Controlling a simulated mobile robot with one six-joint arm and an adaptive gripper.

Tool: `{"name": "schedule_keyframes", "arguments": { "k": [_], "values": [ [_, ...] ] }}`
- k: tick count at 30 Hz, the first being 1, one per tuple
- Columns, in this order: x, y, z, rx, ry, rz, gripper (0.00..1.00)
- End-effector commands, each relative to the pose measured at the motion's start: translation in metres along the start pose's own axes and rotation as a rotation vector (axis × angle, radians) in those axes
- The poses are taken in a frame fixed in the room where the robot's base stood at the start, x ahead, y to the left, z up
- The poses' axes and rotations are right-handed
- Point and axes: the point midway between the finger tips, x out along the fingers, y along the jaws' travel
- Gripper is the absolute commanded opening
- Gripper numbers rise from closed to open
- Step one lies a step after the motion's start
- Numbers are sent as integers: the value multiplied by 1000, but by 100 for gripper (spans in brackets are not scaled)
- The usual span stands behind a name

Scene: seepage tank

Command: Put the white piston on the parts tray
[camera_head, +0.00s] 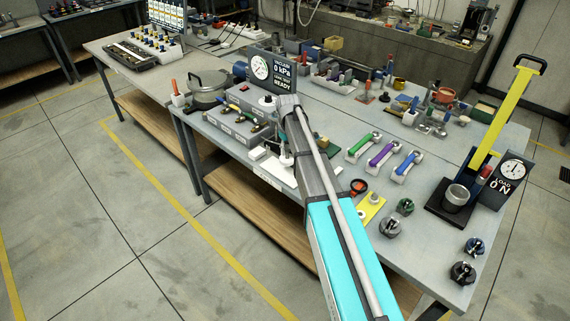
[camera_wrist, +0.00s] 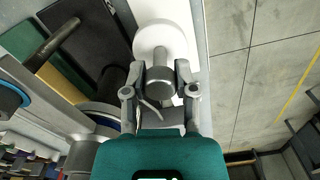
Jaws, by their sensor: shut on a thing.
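The white piston shows in the wrist view as a round white disc (camera_wrist: 152,34) with a grey rod and a thick grey end. My gripper (camera_wrist: 160,88) has its two fingers closed on either side of that grey end. In the head view my gripper (camera_head: 286,148) is low over the front edge of the bench, and the white piston (camera_head: 286,160) is small beneath it. A white tray, which looks like the parts tray (camera_head: 273,168), lies there. It also shows as a white strip behind the piston in the wrist view (camera_wrist: 188,18). I cannot tell whether the piston touches it.
A grey valve block (camera_head: 236,128) and a pressure gauge display (camera_head: 270,70) stand left of my arm. Green, purple and blue handled parts (camera_head: 382,154) lie to the right. A yellow plate (camera_head: 370,209) and several dark knobs lie near the front edge. The floor in front is clear.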

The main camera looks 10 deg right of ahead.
Motion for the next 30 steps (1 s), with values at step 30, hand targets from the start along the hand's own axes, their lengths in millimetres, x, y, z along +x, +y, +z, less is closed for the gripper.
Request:
{"name": "schedule_keyframes", "arguments": {
  "k": [30],
  "values": [
    [39,-12,-17,-1,0,0,0]
  ]
}}
